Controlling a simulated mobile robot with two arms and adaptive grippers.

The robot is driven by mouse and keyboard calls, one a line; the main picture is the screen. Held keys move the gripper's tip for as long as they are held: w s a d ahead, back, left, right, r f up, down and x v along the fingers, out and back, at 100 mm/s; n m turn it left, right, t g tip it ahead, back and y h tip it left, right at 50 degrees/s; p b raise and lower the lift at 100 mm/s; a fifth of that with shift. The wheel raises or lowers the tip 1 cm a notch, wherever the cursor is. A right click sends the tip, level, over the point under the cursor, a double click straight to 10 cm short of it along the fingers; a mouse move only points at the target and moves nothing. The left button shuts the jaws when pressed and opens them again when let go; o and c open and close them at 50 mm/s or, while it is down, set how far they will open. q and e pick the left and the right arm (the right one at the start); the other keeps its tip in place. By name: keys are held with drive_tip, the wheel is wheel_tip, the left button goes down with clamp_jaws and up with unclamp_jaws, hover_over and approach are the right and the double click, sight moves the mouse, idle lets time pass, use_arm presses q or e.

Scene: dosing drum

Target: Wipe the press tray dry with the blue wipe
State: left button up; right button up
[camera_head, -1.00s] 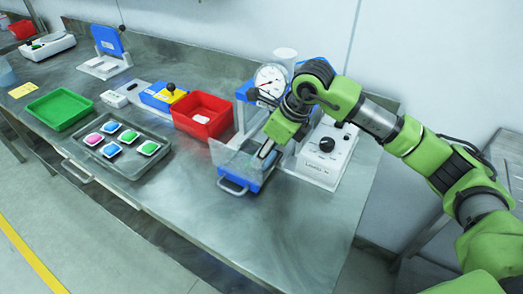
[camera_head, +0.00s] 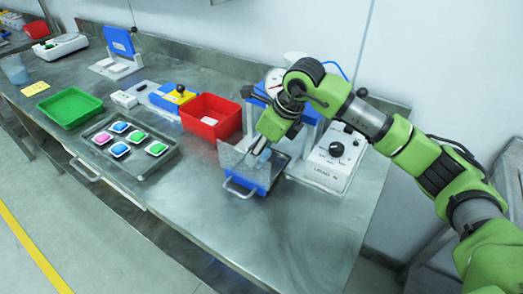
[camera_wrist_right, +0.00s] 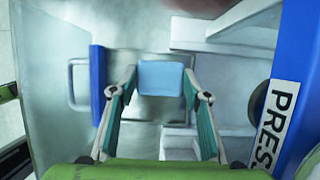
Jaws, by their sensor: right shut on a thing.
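The blue wipe (camera_wrist_right: 161,78) is a small light-blue pad between the fingertips of my right gripper (camera_wrist_right: 160,92), which is shut on it. The press tray (camera_wrist_right: 97,90) has a dark-blue front and a metal handle, left of the wipe in the wrist view. In the head view my right gripper (camera_head: 261,146) points down over the press tray (camera_head: 247,182), just behind its blue front. Whether the wipe touches the tray floor is unclear, and I cannot make out any wetness. My left gripper is not in view.
A clear panel (camera_head: 228,156) stands at the tray's left side. The blue press frame (camera_wrist_right: 297,75) is close on the right. A control box (camera_head: 333,158) stands right of the press, a red bin (camera_head: 192,122) to the left. The bench front is clear.

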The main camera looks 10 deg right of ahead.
sight(273, 165)
drive_tip(key=shift+s+d, duration=0.95)
drive_tip(key=shift+d, duration=0.1)
drive_tip(key=shift+s+d+b, duration=0.3)
drive_tip(key=shift+s+d, duration=0.1)
drive_tip(key=shift+w+a+b, duration=0.35)
drive_tip(key=shift+w+a, duration=1.15)
drive_tip(key=shift+s+d+f+b, duration=0.1)
drive_tip(key=shift+s+d+b, duration=0.2)
drive_tip(key=shift+s+d, duration=1.15)
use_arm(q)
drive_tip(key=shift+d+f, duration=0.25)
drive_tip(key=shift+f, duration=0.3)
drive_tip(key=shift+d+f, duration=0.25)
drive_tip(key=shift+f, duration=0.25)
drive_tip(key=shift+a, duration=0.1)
